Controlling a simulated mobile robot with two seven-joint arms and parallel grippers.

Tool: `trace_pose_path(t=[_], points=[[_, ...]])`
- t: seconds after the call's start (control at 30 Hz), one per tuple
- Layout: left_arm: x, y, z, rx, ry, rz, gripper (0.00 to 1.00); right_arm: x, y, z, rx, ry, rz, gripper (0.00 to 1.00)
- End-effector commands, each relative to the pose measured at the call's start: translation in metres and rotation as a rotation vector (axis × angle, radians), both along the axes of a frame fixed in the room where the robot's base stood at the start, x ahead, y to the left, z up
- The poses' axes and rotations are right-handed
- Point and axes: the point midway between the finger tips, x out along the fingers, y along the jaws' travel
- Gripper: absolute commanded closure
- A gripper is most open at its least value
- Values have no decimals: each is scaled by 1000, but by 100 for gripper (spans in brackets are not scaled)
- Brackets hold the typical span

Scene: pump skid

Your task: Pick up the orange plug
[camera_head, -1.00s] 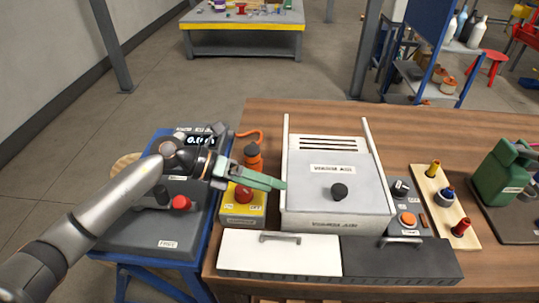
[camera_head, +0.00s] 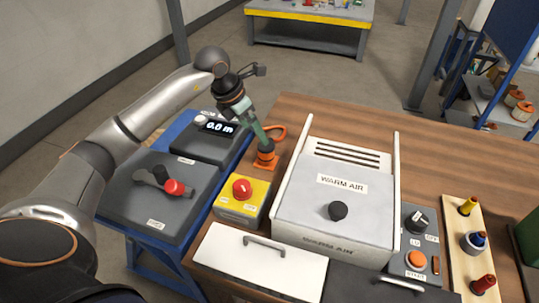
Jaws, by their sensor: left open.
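The orange plug (camera_head: 265,160) stands upright on the wooden bench, left of the warm air unit. Its upper part is dark, and an orange cable loop (camera_head: 276,130) shows behind it. My left gripper (camera_head: 261,141) points down at the plug from above, with its green fingers at or just over the plug's dark top. The gripper is open. The fingers partly hide the top, and I cannot tell whether they touch it. My right gripper is not in view.
The warm air unit (camera_head: 330,205) stands close on the right. A yellow box with a red button (camera_head: 242,190) is in front of the plug. A grey display console (camera_head: 205,148) stands on a blue stand at left. A white drawer front (camera_head: 255,268) is nearest.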

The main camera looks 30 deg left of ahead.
Motion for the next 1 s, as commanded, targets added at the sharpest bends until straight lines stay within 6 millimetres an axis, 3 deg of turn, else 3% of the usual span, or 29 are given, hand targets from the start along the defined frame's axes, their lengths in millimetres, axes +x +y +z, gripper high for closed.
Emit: trace_pose_path(t=[0.1,0.37,0.7,1.0], points=[[7,-4,-21,-4,3,-2,6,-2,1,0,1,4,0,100],[17,-7,-43,-3,-1,-1,6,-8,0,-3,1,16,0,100],[32,-14,-85,-5,0,-1,6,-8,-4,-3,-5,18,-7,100],[34,-14,-88,-2,-3,0,7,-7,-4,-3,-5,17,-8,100]])
